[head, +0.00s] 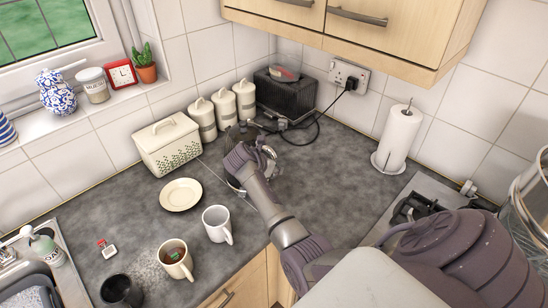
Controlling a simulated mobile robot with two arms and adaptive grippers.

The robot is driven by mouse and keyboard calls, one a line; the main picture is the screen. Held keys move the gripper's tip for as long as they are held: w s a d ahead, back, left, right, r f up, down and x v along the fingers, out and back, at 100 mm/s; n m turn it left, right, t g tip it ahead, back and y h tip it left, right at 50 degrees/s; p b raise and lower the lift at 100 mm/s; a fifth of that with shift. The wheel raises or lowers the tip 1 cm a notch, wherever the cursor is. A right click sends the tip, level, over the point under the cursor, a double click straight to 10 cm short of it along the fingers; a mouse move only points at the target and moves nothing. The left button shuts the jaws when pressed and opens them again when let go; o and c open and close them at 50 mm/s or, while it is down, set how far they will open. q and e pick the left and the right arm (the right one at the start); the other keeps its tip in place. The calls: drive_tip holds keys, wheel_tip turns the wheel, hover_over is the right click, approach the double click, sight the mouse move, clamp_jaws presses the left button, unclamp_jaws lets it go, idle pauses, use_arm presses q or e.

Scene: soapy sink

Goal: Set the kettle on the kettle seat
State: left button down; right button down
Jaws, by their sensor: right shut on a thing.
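My right gripper (262,162) reaches over the back part of the worktop, seen from behind and above. It is shut on the kettle (242,132), a dark rounded body that shows just beyond the gripper and is partly hidden by it. The kettle seat is not clearly visible; a black cord (312,138) loops on the worktop just right of the kettle and runs up to the wall socket (348,77). I cannot tell whether the kettle touches the worktop or a seat. My left gripper is not in view.
Several cream canisters (223,108) and a bread bin (169,144) stand left of the kettle; a dark toaster-like box (285,96) stands behind. A plate (181,195), white mug (216,224) and tea mug (175,259) are nearer. A paper roll (400,137) stands right. Cupboards (350,30) overhang the back.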

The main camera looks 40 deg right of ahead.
drive_tip(key=shift+w+r, duration=0.1)
drive_tip(key=shift+r, duration=0.05)
drive_tip(key=c, duration=1)
unclamp_jaws()
drive_tip(key=shift+o, duration=0.4)
drive_tip(key=shift+s+a+f, duration=0.1)
drive_tip(key=shift+s+f, duration=0.2)
drive_tip(key=shift+a+r, duration=0.2)
drive_tip(key=shift+r, duration=0.05)
drive_tip(key=v, duration=1.1)
drive_tip(key=shift+r, duration=0.35)
drive_tip(key=shift+a+f, duration=0.1)
